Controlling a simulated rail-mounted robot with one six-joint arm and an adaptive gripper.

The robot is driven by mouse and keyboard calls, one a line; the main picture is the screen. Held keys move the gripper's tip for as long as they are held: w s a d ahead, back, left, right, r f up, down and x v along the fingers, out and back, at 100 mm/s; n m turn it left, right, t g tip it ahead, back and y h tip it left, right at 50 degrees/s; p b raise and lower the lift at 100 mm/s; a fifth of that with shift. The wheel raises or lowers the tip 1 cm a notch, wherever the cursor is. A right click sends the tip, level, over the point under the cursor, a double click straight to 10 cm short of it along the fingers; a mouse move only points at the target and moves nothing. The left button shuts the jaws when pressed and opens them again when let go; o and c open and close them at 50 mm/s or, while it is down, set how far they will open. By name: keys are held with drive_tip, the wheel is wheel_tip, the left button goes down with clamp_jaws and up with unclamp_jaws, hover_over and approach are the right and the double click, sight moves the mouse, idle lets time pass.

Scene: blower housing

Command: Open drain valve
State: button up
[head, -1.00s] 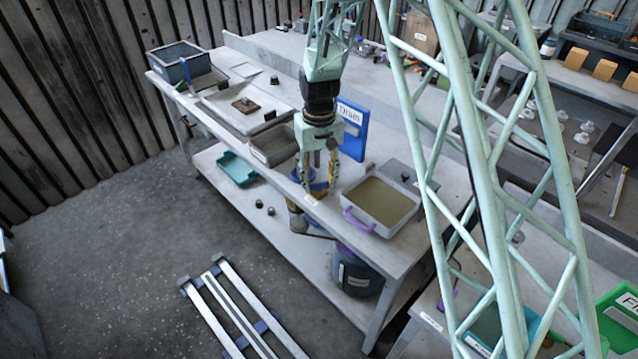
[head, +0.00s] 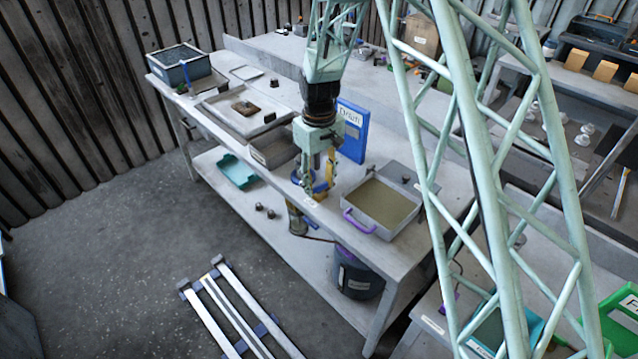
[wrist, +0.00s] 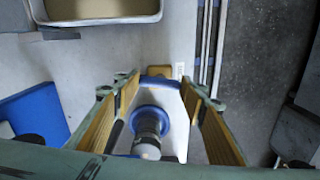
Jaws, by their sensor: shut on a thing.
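The drain valve stands at the front edge of the bench, below the blue "Drain" board (head: 352,132). Its blue handle (wrist: 158,83) and a round blue collar (wrist: 150,112) around a grey stem show in the wrist view. In the head view, blue valve parts (head: 297,178) show beside my fingers. My gripper (head: 318,188) points down over the valve, and its yellow-padded fingers (wrist: 160,92) stand on either side of the handle, shut on it. The exact contact at the fingertips is partly hidden. A brassy pipe (head: 296,218) hangs below the bench edge.
A grey tray (head: 423,205) with a purple handle sits right of the valve. A dark bucket (head: 358,278) stands on the lower shelf. A grey bin (head: 270,150) is close on the left. A rail frame (head: 243,310) lies on the floor in front.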

sight(319, 185)
drive_tip(key=o, duration=0.9)
drive_tip(key=shift+c, duration=0.2)
drive_tip(key=shift+r, duration=0.2)
wheel_tip(319, 185, up, 12)
drive_tip(key=shift+f, duration=0.15)
idle(0.5)
